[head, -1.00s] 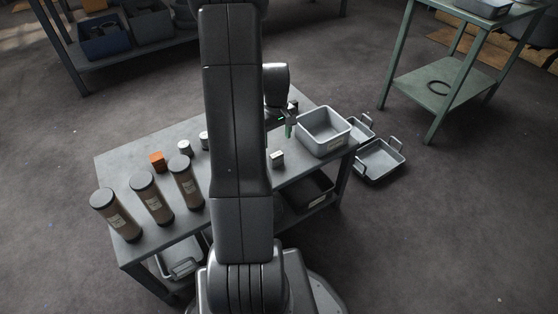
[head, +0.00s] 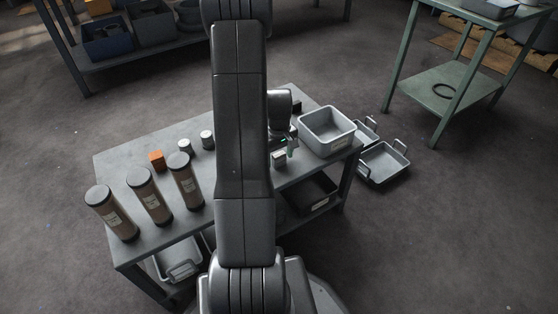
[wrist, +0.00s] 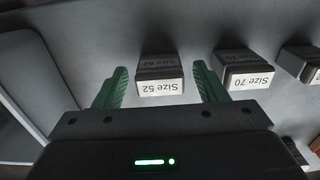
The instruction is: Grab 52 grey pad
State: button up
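The size 52 pad (wrist: 160,76) is a small dark grey block with a white label that reads "Size 52", upside down in the wrist view. It stands on the grey table (wrist: 130,20). My gripper (wrist: 160,82) is open, with one green finger on each side of the pad and a gap to both. The fingers do not appear to touch it. In the head view, my gripper (head: 289,146) is low over the table beside the grey bin, and a small pale block (head: 279,159) shows just below it. My arm hides part of the table.
A "Size 70" block (wrist: 247,73) stands close to the right in the wrist view, with another labelled block (wrist: 312,65) beyond. A grey bin (head: 327,132) is on the table's right end. An orange cube (head: 156,159) and several brown cylinders (head: 148,195) stand left.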

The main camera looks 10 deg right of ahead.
jog(key=c, duration=1.1)
jog(key=shift+r, duration=0.15)
